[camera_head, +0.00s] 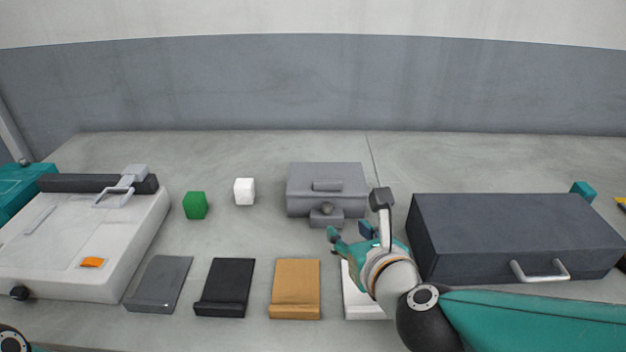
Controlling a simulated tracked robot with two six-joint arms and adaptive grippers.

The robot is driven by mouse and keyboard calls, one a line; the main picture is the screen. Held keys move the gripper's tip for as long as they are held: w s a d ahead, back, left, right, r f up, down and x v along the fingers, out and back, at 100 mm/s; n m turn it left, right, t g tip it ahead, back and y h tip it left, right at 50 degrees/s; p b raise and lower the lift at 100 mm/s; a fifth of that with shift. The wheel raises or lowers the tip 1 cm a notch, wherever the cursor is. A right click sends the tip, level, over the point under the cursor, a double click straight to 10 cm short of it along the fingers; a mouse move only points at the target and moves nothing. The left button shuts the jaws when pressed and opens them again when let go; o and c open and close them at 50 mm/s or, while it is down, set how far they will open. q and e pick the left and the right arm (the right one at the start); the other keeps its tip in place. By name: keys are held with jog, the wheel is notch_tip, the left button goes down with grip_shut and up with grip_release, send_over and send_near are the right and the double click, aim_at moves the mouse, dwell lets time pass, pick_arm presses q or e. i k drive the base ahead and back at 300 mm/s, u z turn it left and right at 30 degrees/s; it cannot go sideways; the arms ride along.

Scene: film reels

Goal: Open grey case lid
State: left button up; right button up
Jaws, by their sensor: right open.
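A small grey case (305,182) stands shut at the middle back, with a raised block on its lid and a round knob on a ledge at its front. A larger dark grey case (515,225) lies shut on the right, with a pale metal handle (540,270) on its front. My right gripper (348,233) is open and empty, just in front of the small grey case and left of the dark one. I cannot tell from this view how high it is. My left gripper is out of view.
A white machine with a dark bar and metal handle (60,245) fills the left. A green cube (195,205) and white cube (244,191) stand left of centre. Grey (160,284), black (224,287), tan (296,288) and partly hidden white (362,307) pads line the front.

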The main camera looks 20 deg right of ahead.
aim_at(304, 179)
jog(key=k, duration=1)
